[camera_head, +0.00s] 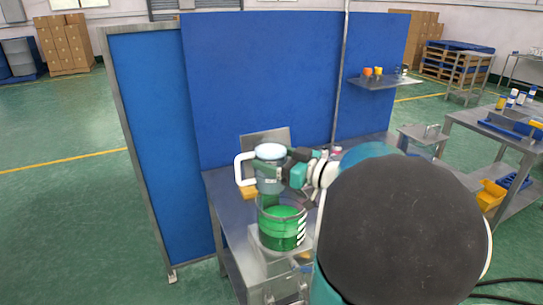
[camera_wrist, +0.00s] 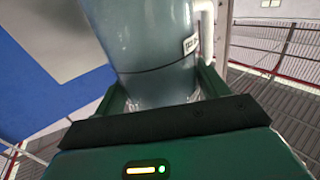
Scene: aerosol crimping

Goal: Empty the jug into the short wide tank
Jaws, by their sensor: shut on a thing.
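The jug (camera_head: 269,183) is a clear, bluish vessel with a white lid or rim and a white handle on its left. My gripper (camera_head: 272,170) is shut around the jug's body. The wrist view shows the jug (camera_wrist: 155,45) close up between the green fingers, with a label and part of the white handle at right. The short wide tank (camera_head: 281,228) is a clear round vessel holding green liquid, with white marks on its right side. The jug is upright or nearly so, directly above or just behind the tank's rim. I cannot tell whether liquid is in the jug.
The tank stands on a metal stand (camera_head: 272,262) at the front of a steel bench (camera_head: 228,205). Blue panels (camera_head: 260,80) close off the back and left. A small shelf (camera_head: 385,82) with coloured items is on the back panel. A yellow-orange object (camera_head: 249,192) lies behind the tank.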

